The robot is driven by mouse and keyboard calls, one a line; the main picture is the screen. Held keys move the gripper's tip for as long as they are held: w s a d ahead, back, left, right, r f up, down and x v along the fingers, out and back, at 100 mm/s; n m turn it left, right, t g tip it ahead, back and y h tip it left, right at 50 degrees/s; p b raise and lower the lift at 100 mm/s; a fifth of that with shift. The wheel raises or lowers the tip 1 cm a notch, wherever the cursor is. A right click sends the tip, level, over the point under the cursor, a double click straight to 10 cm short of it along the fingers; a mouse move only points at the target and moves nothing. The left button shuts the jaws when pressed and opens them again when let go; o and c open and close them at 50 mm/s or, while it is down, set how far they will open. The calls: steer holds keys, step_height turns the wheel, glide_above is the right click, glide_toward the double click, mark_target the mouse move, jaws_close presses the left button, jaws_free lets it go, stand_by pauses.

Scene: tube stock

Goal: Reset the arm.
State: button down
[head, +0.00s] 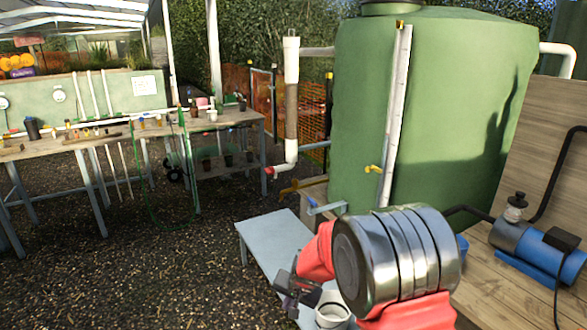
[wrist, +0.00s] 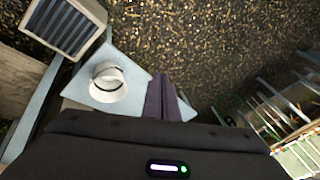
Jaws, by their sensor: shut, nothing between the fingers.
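My arm, with red links and a large metal joint, reaches over a small light-blue table (head: 270,245) in the head view. My gripper (head: 288,302) is low at the arm's end, above or beside the table's near part. In the wrist view the gripper (wrist: 160,88) shows its two dark fingers pressed together, with nothing between them. A white round pipe piece or cup (head: 332,314) is close to the right of my gripper. It also shows in the wrist view (wrist: 107,82), on the light-blue tabletop (wrist: 140,72), left of the fingers and apart from them.
A large green tank (head: 435,110) with a white pipe stands behind my arm. A blue pump (head: 530,250) sits on wooden boards at the right. A long workbench (head: 75,145) with tools and pots stands at the left. The gravel ground (head: 130,270) between is clear.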

steer(key=s+d+r+n, duration=0.1)
steer(key=s+d+r, duration=0.4)
steer(key=s+r, duration=0.3)
steer(key=s+d+r+n+h, duration=0.1)
steer(key=s+d+r, duration=0.5)
steer(key=s, duration=0.8)
steer(key=s+d+r+n+t+h, duration=0.1)
steer(key=s+d+r+n, duration=0.1)
steer(key=s+d+r, duration=0.4)
steer(key=shift+s+d+r, duration=0.25)
steer(key=shift+s+r, duration=2.65)
steer(key=shift+r, duration=0.3)
